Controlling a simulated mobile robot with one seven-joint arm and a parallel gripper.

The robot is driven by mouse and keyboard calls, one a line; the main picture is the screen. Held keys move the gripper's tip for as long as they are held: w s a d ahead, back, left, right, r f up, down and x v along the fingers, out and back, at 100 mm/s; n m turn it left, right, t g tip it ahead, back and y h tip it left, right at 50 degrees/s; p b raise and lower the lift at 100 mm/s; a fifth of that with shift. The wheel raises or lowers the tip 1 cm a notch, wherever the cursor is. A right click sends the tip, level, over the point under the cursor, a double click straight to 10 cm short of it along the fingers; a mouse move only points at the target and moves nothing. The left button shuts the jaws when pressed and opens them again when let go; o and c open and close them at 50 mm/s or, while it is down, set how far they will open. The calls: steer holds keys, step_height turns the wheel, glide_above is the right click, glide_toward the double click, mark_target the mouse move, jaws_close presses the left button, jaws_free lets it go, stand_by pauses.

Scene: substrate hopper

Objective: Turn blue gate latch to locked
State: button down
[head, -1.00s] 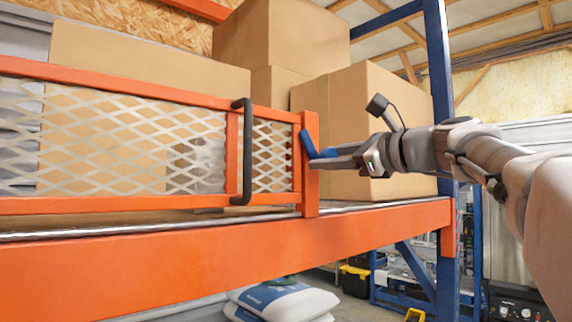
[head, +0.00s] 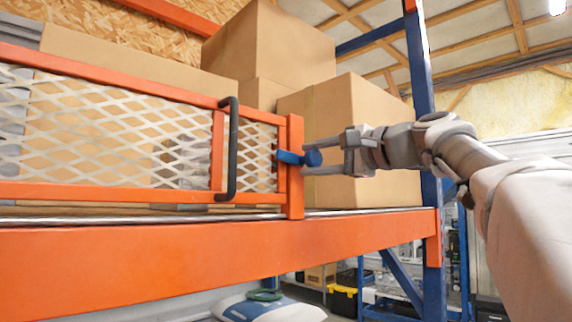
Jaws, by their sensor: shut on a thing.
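The blue gate latch (head: 290,157) is on the orange end post (head: 295,190) of the mesh gate. Its bar lies about level, crossing the post, with its left end over the mesh edge. Its round blue knob (head: 313,157) is at the right, facing my gripper. My gripper (head: 312,158) comes in from the right, with one finger above the knob and one below, shut on it. The inner faces of the fingers and any catch behind the post are hidden.
A black handle (head: 233,150) stands on the gate left of the latch. Cardboard boxes (head: 350,130) stand on the shelf behind. The orange beam (head: 200,255) runs below, and a blue upright (head: 420,70) stands behind my arm.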

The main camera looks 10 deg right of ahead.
steer(key=shift+n, duration=0.5)
steer(key=shift+c, duration=1.9)
jaws_free()
steer(key=shift+s, duration=0.1)
steer(key=b+v, duration=0.2)
steer(key=v, duration=1.5)
steer(key=shift+d, duration=0.1)
